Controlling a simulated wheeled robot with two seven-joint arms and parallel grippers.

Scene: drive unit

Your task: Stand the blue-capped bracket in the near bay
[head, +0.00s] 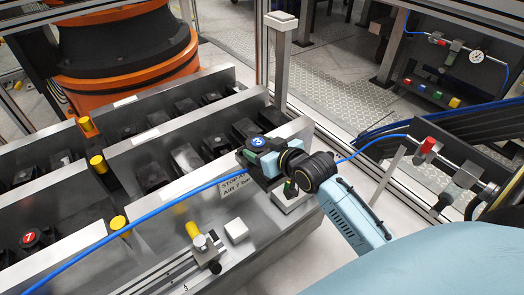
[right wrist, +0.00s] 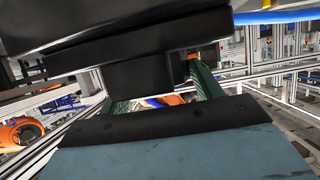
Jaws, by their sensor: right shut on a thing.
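The blue-capped bracket (head: 258,141) is a dark block with a round blue cap on top. It is at the right end of the metal bays in the head view. My right gripper (head: 264,165) is shut on it, reaching in from the lower right. In the right wrist view, the dark body of the bracket (right wrist: 140,73) shows between the green fingers. The near bay (head: 150,215) is a grey metal trough along the front row. I cannot tell whether the bracket touches the bay or hangs above it. My left gripper is not in view.
A red-capped bracket (head: 30,238) stands at the left. Several dark parts lie in the rows behind. Yellow-topped posts (head: 98,163) stand at the dividers. A yellow-knobbed clamp (head: 203,245) and a white block (head: 236,230) are in front. A blue hose crosses the bays.

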